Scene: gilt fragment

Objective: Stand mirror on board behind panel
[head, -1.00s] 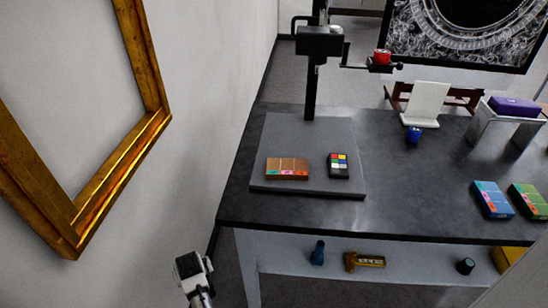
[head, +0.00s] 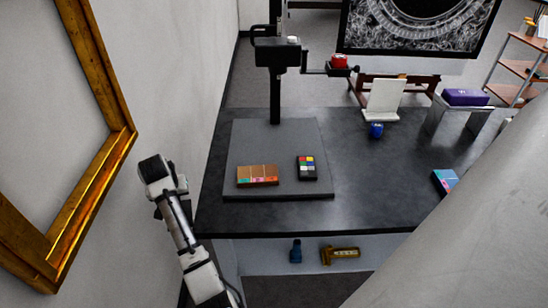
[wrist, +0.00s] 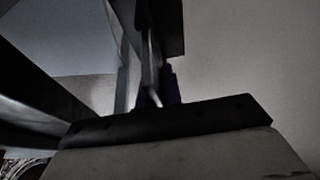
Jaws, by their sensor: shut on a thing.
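The grey board (head: 235,150) lies on the dark table. A low brown panel (head: 257,176) with three sections and coloured labels stands near the board's front left. The board behind it is bare up to a black stand post. My gripper (wrist: 152,88) is shut on a dark, flat, upright thing, apparently the mirror (wrist: 168,28). It is dim in the wrist view, and its faces are hard to make out. In the head view my arm's black-and-white end (head: 157,170) is left of the table, apart from the board; the fingers and mirror cannot be made out there.
A colour chart (head: 307,168) lies right of the panel. The stand (head: 276,85) rises at the board's back edge, with a side arm holding a red thing (head: 338,61). A gilt frame (head: 85,215) hangs on the left wall. A white card (head: 384,100) stands at the table's back.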

